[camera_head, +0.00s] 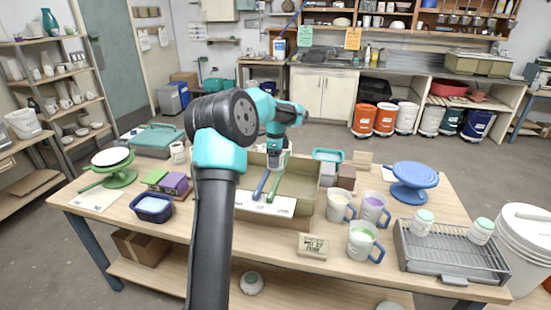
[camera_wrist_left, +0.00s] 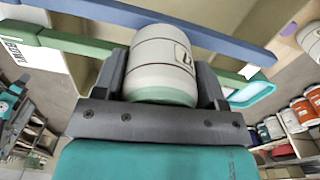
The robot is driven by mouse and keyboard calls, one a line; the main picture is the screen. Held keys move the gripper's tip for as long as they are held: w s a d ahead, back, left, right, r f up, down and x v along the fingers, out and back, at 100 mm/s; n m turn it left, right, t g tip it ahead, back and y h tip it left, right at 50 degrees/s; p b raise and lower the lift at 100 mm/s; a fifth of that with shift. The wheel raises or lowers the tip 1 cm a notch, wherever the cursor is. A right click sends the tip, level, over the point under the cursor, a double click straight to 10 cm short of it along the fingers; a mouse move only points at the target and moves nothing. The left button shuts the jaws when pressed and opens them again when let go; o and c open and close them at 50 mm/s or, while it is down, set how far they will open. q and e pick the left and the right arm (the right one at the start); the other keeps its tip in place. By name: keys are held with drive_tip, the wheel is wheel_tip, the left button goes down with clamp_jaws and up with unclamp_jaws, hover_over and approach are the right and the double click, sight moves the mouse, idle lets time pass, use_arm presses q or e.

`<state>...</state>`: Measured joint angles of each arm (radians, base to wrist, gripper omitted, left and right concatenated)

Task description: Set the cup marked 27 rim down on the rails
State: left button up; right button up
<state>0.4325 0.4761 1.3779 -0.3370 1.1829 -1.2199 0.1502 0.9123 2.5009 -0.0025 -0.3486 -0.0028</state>
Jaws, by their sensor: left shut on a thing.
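My left gripper (camera_head: 276,165) is over the tan tray in the middle of the table. In the left wrist view it is shut on a white cup (camera_wrist_left: 160,55) with a pale green end toward the palm. A dark-edged label on the cup shows only partly, and its number cannot be read. The blue rail (camera_head: 262,184) and green rail (camera_head: 275,185) lie across the tray. In the wrist view the blue rail (camera_wrist_left: 95,14) and green rail (camera_wrist_left: 65,42) pass behind the cup; contact cannot be told. My right gripper is not in view.
The tan tray (camera_head: 308,207) has a white card (camera_head: 265,204) in front. A wooden block (camera_head: 313,246) appears to read 27. Several handled mugs (camera_head: 362,241) stand to its right. A wire rack (camera_head: 450,255) holds two white cups, green ends up. A blue turntable (camera_head: 411,178) is behind.

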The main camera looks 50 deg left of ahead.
use_arm(q)
drive_tip(key=shift+f, duration=0.15)
drive_tip(key=o, duration=1.1)
drive_tip(key=r, duration=1.7)
drive_tip(key=shift+w+a+r, duration=0.15)
drive_tip(key=shift+w+r, duration=0.05)
